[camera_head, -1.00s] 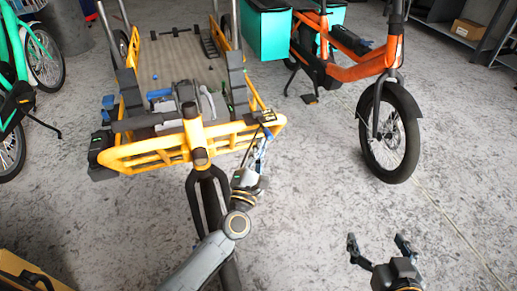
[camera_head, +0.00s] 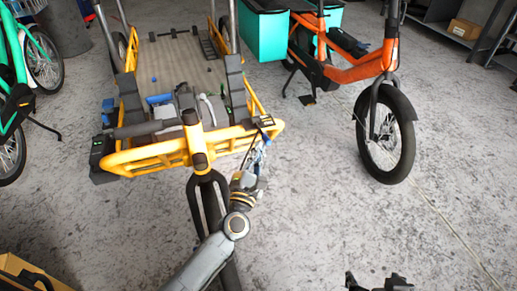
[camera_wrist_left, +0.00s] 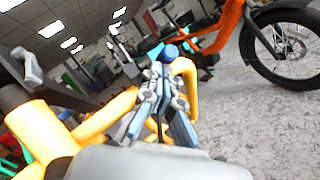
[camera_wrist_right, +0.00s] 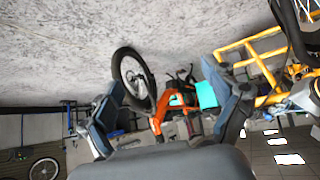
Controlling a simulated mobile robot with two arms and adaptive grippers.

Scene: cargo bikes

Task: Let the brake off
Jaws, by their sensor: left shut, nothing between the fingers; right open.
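The yellow cargo bike (camera_head: 150,157) stands in front of me, its dark handlebar (camera_head: 150,130) crossing above the yellow front frame. My left gripper (camera_head: 262,150) is shut and empty beside the right end of that frame. In the left wrist view its closed fingers (camera_wrist_left: 160,85) point at a blue rounded knob (camera_wrist_left: 170,52) beside a yellow tube. I cannot tell whether they touch it, nor whether the knob is the brake. A grey lever (camera_head: 208,109) shows near the bar's middle. My right gripper (camera_head: 378,281) is open and empty over the floor; its spread fingers show in the right wrist view (camera_wrist_right: 168,105).
An orange bike (camera_head: 370,68) with teal boxes (camera_head: 267,36) stands at the back right, its front wheel (camera_head: 386,140) nearest. A teal bike (camera_head: 20,75) stands at the left. A box (camera_head: 465,29) sits on a shelf. The floor at the right front is clear.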

